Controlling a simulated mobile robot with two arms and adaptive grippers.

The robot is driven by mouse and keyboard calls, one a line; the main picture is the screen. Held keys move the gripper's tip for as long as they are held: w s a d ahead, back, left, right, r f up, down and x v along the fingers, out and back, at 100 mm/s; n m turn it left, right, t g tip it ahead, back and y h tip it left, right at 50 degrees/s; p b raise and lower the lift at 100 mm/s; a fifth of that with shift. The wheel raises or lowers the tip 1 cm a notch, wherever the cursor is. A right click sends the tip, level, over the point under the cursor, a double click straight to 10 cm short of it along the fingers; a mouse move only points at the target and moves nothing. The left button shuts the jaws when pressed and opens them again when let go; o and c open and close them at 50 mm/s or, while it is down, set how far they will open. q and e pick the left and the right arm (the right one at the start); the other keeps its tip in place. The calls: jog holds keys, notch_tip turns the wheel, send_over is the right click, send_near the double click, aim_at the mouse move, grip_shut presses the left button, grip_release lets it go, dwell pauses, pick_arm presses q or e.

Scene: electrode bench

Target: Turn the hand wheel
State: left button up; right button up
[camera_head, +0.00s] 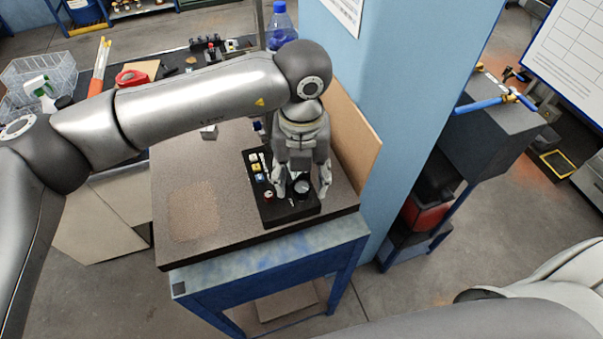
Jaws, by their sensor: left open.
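A black control panel (257,178) lies on the brown top of the blue bench. A small round knob with a grey top (302,187), which looks like the hand wheel, stands near the panel's front end. My left gripper (302,192) points down over that end of the panel. Its fingers are apart, one on each side of the knob. I cannot tell whether they touch it. The gripper's body hides the panel's back right part. My right arm shows at the lower right, but its gripper is out of view.
Small coloured buttons (256,166) sit on the panel's left side. The blue bench (270,262) has bare room left of the panel. A brown board (357,140) and a blue pillar (372,85) stand close on the right. A blue bottle (281,28) stands behind.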

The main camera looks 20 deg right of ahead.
pick_arm(q)
jog(key=shift+f, duration=0.75)
pick_arm(e)
jog(key=shift+w+a+r, duration=0.1)
jog(key=shift+w+r, duration=0.25)
pick_arm(q)
jog(key=c, duration=1)
jog(key=shift+f+b, duration=0.15)
jog(key=shift+b, duration=0.2)
jog(key=shift+c, duration=0.2)
jog(key=m+b, duration=0.4)
jog(key=b, duration=0.2)
jog(key=shift+f+b, duration=0.1)
jog(key=shift+b, duration=0.3)
jog(key=shift+r+m+b, duration=0.2)
jog(key=shift+m+b, duration=0.1)
jog(key=shift+b, duration=0.05)
pick_arm(e)
notch_tip(320, 180, down, 8)
jog(key=shift+s+f, duration=0.15)
jog(key=shift+f, duration=0.1)
pick_arm(q)
jog(key=shift+r, duration=0.1)
jog(key=o, duration=1)
